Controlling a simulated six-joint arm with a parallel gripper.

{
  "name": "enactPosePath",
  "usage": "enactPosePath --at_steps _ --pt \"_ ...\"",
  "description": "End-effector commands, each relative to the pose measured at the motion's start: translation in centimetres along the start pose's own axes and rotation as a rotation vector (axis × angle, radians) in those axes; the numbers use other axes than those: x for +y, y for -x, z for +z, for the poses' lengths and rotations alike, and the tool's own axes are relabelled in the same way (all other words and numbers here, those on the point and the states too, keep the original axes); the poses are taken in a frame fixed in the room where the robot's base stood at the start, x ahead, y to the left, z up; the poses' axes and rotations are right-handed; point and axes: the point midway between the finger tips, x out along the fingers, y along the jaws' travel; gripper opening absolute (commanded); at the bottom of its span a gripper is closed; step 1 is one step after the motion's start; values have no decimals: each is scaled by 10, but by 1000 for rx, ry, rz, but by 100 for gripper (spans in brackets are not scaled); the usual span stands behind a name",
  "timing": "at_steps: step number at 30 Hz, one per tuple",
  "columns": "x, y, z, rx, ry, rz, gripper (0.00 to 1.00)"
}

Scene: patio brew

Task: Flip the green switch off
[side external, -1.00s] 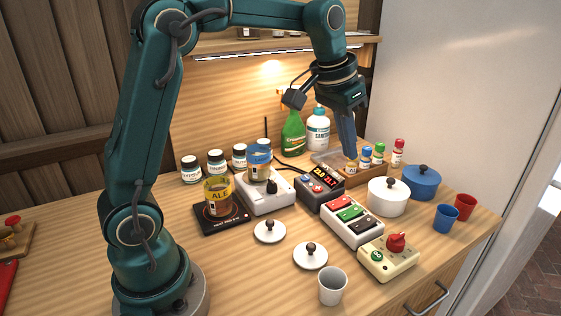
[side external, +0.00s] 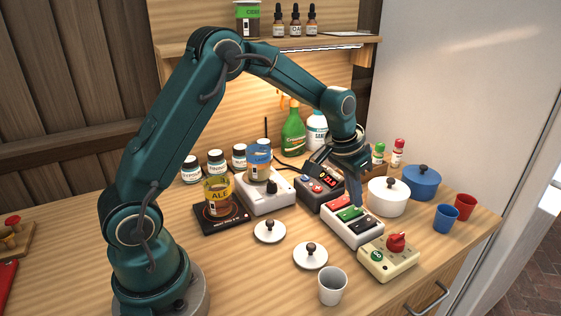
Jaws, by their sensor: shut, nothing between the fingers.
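The green switch (side external: 348,214) is the middle rocker on a white switch box (side external: 338,231), between a red switch (side external: 339,203) and a black switch (side external: 363,226). My gripper (side external: 357,205) is shut and empty, pointing down at the green switch's right end. I cannot tell whether the fingertips touch it. Part of the red switch's right end is near or behind the fingers. The tilt of the green switch is too small to read.
A cream box with a red knob (side external: 396,243) stands right in front of the switch box. A white pot (side external: 387,197) and a grey controller with a red display (side external: 318,193) stand close behind.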

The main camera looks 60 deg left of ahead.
Motion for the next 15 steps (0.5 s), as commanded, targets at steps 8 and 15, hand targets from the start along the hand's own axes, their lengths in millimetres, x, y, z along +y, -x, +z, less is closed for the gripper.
enactPosePath --at_steps 8,15 --pt "0 -11 3 0 -1 0 0" --pt "0 -11 3 0 0 0 0"
